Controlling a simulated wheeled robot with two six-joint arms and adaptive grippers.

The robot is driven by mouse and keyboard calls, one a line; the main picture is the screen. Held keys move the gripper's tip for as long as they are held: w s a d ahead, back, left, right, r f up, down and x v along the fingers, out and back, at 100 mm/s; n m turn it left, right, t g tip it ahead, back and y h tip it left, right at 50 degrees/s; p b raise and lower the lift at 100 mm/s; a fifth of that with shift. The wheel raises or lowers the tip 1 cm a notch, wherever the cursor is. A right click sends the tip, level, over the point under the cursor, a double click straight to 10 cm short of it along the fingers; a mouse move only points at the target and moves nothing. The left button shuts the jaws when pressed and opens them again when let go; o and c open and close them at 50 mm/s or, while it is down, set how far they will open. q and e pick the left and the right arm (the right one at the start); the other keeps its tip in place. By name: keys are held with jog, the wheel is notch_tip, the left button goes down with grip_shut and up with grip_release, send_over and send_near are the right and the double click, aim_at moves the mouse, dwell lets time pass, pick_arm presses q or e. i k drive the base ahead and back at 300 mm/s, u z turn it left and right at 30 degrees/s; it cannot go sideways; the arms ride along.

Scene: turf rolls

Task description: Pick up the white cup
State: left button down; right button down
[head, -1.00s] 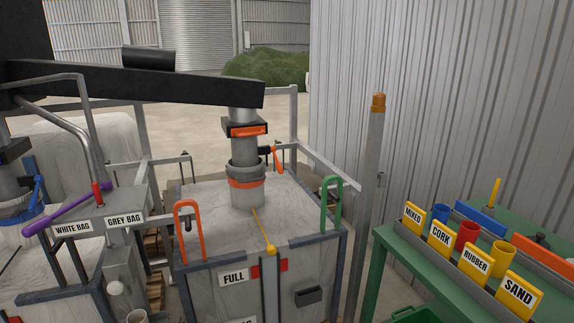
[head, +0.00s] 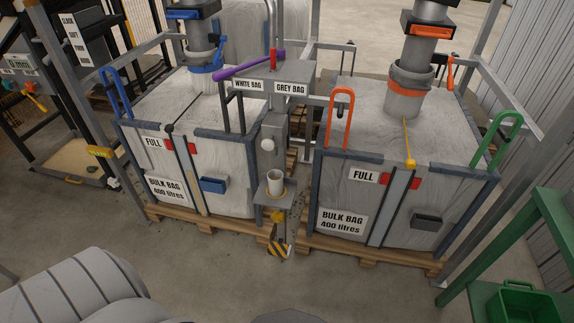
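The white cup (head: 275,183) stands upright on a small stand (head: 263,195) between the two bulk bags, in the middle of the head view. It sits below a pale round knob on the grey post. Its mouth faces up and nothing touches it from above. Neither of my grippers shows in the head view.
The left bulk bag (head: 215,165) and right bulk bag (head: 345,190) stand on wooden pallets either side of the cup. A purple lever (head: 248,65) lies above. A green bench (head: 535,235) with a green bin (head: 515,301) is at right. Floor in front is open.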

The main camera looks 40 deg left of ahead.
aim_at(275, 177)
jog(key=u, duration=0.7)
jog(key=i, duration=0.4)
jog(key=z, duration=0.6)
